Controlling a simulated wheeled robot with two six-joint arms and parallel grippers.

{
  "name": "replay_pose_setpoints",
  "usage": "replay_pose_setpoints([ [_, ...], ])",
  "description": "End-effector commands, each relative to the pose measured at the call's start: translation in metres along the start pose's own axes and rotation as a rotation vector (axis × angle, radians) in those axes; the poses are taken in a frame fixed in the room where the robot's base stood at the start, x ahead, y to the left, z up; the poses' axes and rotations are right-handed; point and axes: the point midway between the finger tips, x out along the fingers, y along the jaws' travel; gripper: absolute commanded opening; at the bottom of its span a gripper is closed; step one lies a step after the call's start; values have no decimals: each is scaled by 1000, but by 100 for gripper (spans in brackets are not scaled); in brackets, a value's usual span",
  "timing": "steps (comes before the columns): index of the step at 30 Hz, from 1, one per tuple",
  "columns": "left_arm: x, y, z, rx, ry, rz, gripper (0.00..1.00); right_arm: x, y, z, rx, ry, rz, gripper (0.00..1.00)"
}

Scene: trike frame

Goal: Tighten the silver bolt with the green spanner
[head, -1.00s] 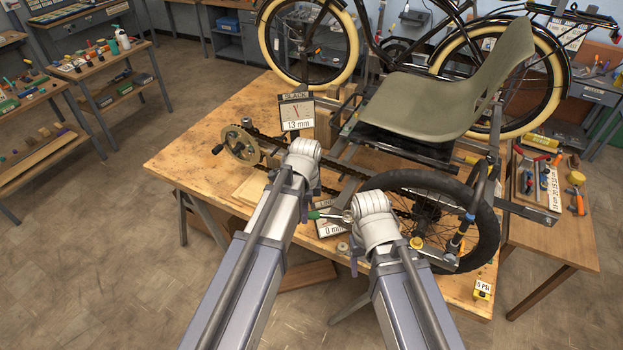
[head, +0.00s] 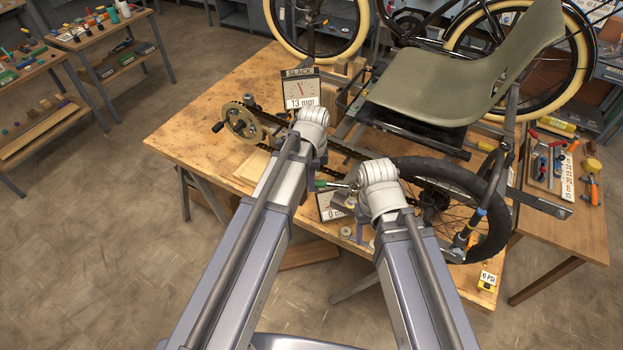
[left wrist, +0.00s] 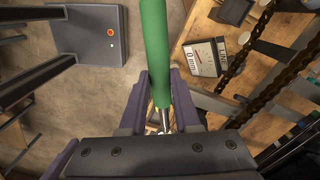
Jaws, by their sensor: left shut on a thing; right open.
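The green spanner (left wrist: 156,45) is held in my left gripper (left wrist: 160,92), which is shut on it; the green handle stretches away from the jaws and the silver part lies between the fingers. In the head view the green handle (head: 326,184) shows between my two wrists, and the left jaws are mostly hidden behind my left wrist. My right gripper (head: 361,232) is open; only a purple finger shows below the right wrist. I cannot make out the silver bolt; the area around the wheel axle is partly covered by my right arm.
The trike frame with its seat (head: 460,85), rear wheel (head: 490,215) and chainring (head: 240,123) is on the wooden bench (head: 185,140). A slack gauge (head: 299,88) reads 13 mm; a second gauge (left wrist: 200,58) reads 0 mm. A tool table (head: 570,225) stands at right.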

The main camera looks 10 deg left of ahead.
Motion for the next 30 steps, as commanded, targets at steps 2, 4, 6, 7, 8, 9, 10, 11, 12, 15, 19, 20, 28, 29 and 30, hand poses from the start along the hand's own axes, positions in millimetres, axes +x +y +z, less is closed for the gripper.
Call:
replay_pose_setpoints([
  [2,7,0,0,0,0,0,0,7,-1,0,0,0,0,64],
  [4,12,0,0,0,0,0,0,12,-1,-1,1,0,0,64],
  [6,18,0,0,0,0,0,0,18,-2,-1,1,1,0,64],
  [7,20,0,0,0,0,0,0,20,-2,-1,2,1,0,64],
  [8,23,0,0,0,0,0,0,23,-2,-2,2,1,0,64],
  [9,27,0,-1,0,0,0,0,26,-2,-2,2,1,0,64],
  [10,29,0,-1,0,0,0,0,29,-3,-2,2,1,0,64],
  [11,32,0,-1,0,0,0,0,32,-3,-2,3,1,0,64],
  [12,36,0,-1,0,0,0,0,36,-3,-2,3,2,0,64],
  [15,43,0,-1,0,0,0,0,43,-4,-3,4,2,0,64],
  [19,48,0,-1,0,0,0,0,48,-4,-3,5,2,0,64],
  [20,49,0,-1,0,0,0,0,49,-4,-3,5,2,0,64],
  [28,48,0,-1,0,0,0,0,48,-4,-3,5,2,0,64],
  [29,48,0,-1,0,0,0,0,48,-4,-3,5,2,0,64],
  [30,48,0,-1,0,0,0,0,48,-4,-3,5,2,0,64],
])
